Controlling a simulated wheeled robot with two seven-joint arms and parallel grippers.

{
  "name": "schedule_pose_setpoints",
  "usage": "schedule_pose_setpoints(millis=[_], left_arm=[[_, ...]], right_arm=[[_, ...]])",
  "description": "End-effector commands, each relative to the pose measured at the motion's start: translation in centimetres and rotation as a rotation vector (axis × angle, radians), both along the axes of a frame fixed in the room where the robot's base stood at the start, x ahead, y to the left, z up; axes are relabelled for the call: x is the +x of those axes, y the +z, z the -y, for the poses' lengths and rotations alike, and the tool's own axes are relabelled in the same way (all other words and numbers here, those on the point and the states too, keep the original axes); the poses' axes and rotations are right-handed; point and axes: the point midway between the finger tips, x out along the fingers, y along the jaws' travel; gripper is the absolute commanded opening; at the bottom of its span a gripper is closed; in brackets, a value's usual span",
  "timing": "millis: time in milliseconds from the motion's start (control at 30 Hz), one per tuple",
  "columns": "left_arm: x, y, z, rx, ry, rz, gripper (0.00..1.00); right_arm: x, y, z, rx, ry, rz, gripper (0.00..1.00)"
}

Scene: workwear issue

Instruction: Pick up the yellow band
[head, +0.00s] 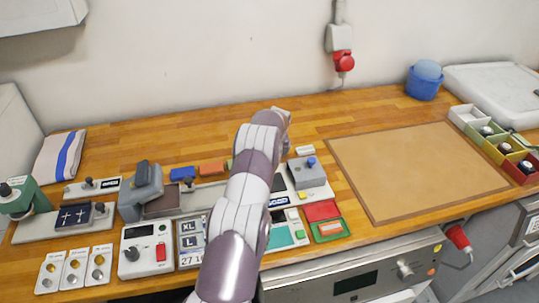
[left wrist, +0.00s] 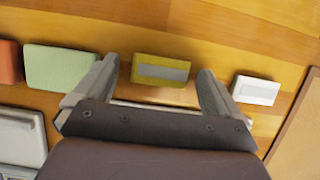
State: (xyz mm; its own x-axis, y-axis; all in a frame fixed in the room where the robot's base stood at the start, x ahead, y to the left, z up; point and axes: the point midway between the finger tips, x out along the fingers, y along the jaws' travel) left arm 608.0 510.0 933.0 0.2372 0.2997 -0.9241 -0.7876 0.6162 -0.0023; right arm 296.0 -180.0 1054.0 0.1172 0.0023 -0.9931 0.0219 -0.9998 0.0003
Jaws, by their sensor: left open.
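The yellow band (left wrist: 160,64) lies on the wooden worktop, a small yellow block with a grey strip on its face. In the left wrist view it sits between the two fingertips of my left gripper (left wrist: 157,72). The gripper is open, with a gap on each side of the band. In the head view my left arm reaches over the middle of the worktop and hides the band and the fingers. My right gripper is in neither view.
A green block (left wrist: 62,68) and an orange block (left wrist: 9,62) lie left of the band, a white block (left wrist: 255,90) to its right. A brown mat (head: 420,170) covers the worktop's right. Tools and label panels crowd the front left.

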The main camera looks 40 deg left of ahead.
Motion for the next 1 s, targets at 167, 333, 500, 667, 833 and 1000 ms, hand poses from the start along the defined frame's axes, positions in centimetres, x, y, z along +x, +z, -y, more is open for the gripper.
schedule_pose_setpoints(millis=[167,333,500,667,833,1000], left_arm=[[-0.1,-0.2,0.0,-0.002,0.0,-0.003,0.66],[-0.1,-0.1,0.0,-0.001,0.0,-0.002,0.38],[-0.1,-0.1,0.0,-0.001,0.0,-0.002,0.38],[0.0,0.7,0.0,0.0,0.0,0.0,0.38],[0.1,3.5,0.0,0.001,0.001,0.003,0.38],[1.6,5.8,3.2,0.0,-0.004,0.0,0.38]], right_arm=[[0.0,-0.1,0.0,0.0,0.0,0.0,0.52],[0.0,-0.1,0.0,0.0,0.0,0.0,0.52],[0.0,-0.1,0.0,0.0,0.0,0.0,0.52],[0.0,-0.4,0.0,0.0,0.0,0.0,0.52],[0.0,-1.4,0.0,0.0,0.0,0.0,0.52],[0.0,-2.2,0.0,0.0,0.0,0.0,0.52]])
